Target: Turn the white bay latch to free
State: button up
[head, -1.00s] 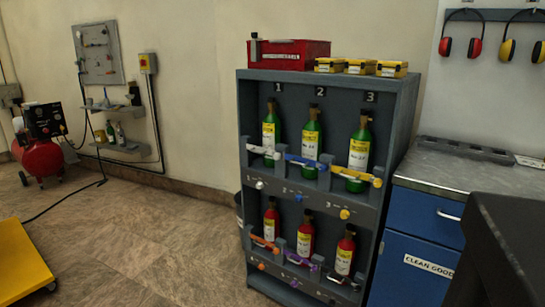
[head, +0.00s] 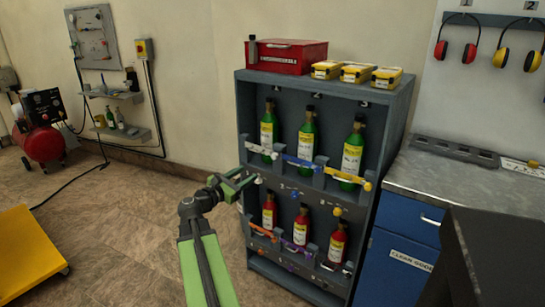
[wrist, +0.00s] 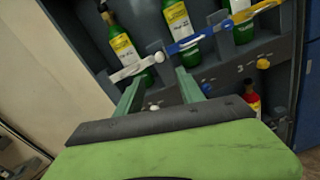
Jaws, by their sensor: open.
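The cabinet's upper-left bay has a white bar (head: 261,151) across a green bottle (head: 268,126). The bar also shows in the wrist view (wrist: 132,69), with a rounded end at its right. Below it is a small white knob (head: 258,180), which in the wrist view (wrist: 153,106) appears between my two fingers. I cannot tell which of these parts is the latch itself. My gripper (head: 249,176) is open and empty, in front of the cabinet's left side just below the white bar. I cannot tell whether it touches anything.
The grey cabinet (head: 317,88) has a blue bar (head: 303,162) and a yellow bar (head: 347,178) to the right. Red bottles (head: 302,229) stand in the lower row. A dark counter (head: 480,260) is at right front; the floor at left is mostly open.

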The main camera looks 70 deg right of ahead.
aim_at(273, 157)
jog(key=x, duration=1.6)
jog(key=shift+c, duration=0.3)
